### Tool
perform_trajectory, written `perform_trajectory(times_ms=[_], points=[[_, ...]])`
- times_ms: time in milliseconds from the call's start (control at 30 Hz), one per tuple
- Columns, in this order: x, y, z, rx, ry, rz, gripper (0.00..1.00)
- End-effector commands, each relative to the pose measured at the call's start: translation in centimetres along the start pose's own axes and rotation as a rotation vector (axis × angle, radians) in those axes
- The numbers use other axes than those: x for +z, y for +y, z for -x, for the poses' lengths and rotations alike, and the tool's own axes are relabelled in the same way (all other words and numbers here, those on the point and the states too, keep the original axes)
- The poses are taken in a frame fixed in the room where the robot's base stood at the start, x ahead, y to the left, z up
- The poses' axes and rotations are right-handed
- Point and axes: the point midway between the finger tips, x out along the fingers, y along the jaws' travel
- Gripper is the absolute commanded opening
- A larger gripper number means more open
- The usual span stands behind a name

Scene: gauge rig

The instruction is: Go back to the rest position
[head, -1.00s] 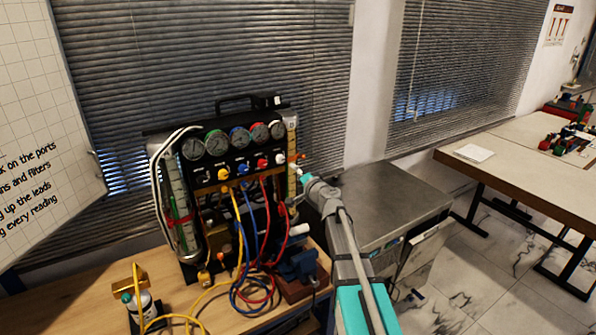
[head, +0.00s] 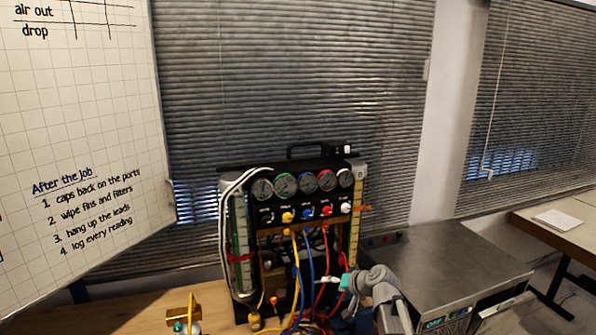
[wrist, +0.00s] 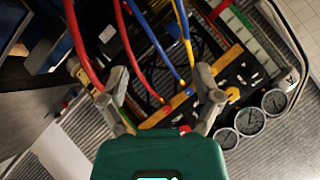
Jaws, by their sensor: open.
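My gripper (head: 333,280) is in front of the lower right part of the gauge rig in the head view, below its row of knobs. In the wrist view my gripper (wrist: 160,82) has its two grey fingers spread apart, with nothing held between them. The gauge rig (head: 290,228) is a black panel with several round dials, coloured knobs and a handle on top. Red, blue and yellow hoses hang from it. In the wrist view the hoses (wrist: 150,40) pass beyond the fingers; I cannot tell whether they touch.
A metal-topped cabinet (head: 440,260) stands right of the rig. The wooden bench (head: 150,310) carries a brass-coloured item (head: 190,310) at the front left. A whiteboard (head: 90,130) stands at the left, blinds (head: 300,80) hang behind, and a table (head: 560,225) is at far right.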

Motion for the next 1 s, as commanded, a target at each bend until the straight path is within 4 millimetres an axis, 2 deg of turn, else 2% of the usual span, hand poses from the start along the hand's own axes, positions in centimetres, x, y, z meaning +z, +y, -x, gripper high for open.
perform_trajectory(times_ms=[33,200,400,500,600,733,1000], points=[[2.2,0.4,0.2,0.035,-0.056,0.019,0.82],[8.0,2.2,1.4,0.183,-0.250,0.069,0.82],[14.0,5.0,4.3,0.395,-0.456,0.098,0.82],[16.3,6.3,6.0,0.503,-0.542,0.103,0.82],[17.9,7.2,7.7,0.595,-0.604,0.101,0.82],[19.1,8.0,9.1,0.675,-0.653,0.097,0.82],[19.4,8.3,9.8,0.712,-0.672,0.094,0.82]])
